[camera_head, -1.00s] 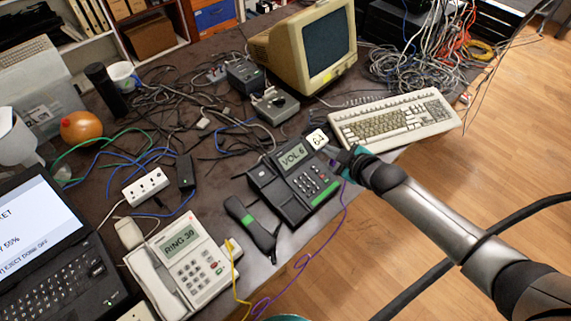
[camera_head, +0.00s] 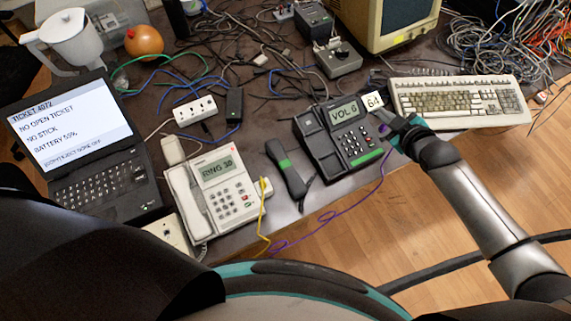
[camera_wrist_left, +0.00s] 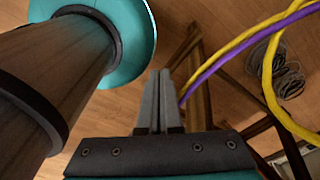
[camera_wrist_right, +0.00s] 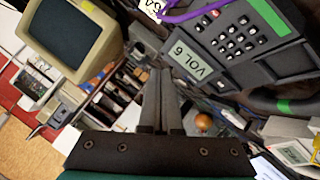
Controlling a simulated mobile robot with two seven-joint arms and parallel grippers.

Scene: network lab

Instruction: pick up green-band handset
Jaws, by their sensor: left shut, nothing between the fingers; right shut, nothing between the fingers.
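The green-band handset (camera_head: 287,168) is black with a green band in its middle. It lies on the table just left of the black desk phone (camera_head: 345,138), whose screen reads "VOL 6". In the right wrist view the shut fingers (camera_wrist_right: 160,100) stand before the phone (camera_wrist_right: 215,50), and a green band (camera_wrist_right: 284,106) shows at the right. My left gripper (camera_wrist_left: 156,100) is shut and empty, over the wooden floor below the yellow and purple cables.
A white phone (camera_head: 215,188) reading "RING 30" stands left of the handset, with a yellow cable (camera_head: 264,210) between. A laptop (camera_head: 75,145) is at far left, a beige keyboard (camera_head: 460,102) at right. Loose cables cover the table's back. A purple cable (camera_head: 330,214) hangs over the front edge.

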